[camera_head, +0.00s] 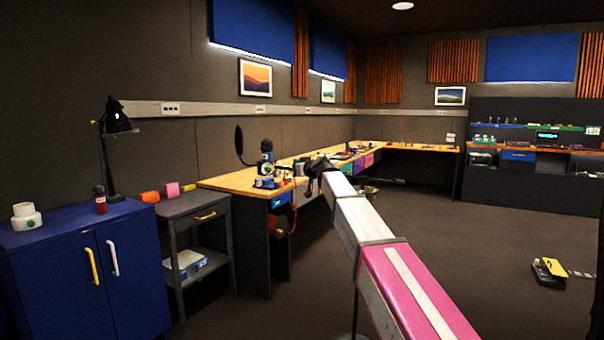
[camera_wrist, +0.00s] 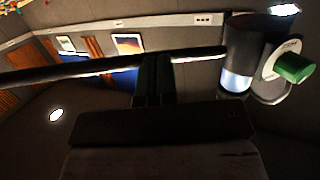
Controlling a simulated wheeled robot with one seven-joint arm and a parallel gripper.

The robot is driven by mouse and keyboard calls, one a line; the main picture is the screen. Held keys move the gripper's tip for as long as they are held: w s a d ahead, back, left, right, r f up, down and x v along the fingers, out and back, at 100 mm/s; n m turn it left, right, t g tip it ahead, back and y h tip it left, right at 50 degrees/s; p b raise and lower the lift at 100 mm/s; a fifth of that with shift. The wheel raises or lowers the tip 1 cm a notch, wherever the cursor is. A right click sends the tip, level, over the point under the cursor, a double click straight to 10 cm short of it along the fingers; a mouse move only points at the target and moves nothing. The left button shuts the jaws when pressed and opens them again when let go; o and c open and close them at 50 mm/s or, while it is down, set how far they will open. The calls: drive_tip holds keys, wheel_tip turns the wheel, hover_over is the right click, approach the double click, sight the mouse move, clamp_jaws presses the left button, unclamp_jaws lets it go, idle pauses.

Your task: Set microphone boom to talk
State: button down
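In the head view a microphone-like device (camera_head: 266,166), with a dark top, pale body and green mark, stands on the wooden desk. A dark oval disc (camera_head: 239,140) on a thin arm is at its left. My gripper (camera_head: 314,176) is a small dark shape at the desk's front edge, right of the device. In the wrist view its dark fingers (camera_wrist: 155,78) are close together. A long dark bar (camera_wrist: 60,72) crosses at their tips; I cannot tell whether they grip it. Its right end meets or overlaps a dark cylinder (camera_wrist: 248,55) with a lit band and green knob (camera_wrist: 294,68).
The desk (camera_head: 290,168) runs along the wall to the far corner, with small items on it. A blue cabinet (camera_head: 85,265) and a grey side table (camera_head: 192,214) stand at left. A yellow-topped item (camera_head: 550,270) lies on the floor at right. The middle floor is clear.

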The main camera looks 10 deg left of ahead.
drive_tip(key=w+a+h, duration=0.1)
drive_tip(key=w+a, duration=0.1)
drive_tip(key=w, duration=1)
drive_tip(key=w+a+m+t, duration=0.1)
drive_tip(key=w+a, duration=0.1)
drive_tip(key=w, duration=1.1)
drive_tip(key=shift+w+a+m+h, duration=0.15)
drive_tip(key=shift+w+m+h, duration=0.15)
drive_tip(key=shift+h, duration=0.1)
drive_tip(key=shift+s, duration=0.1)
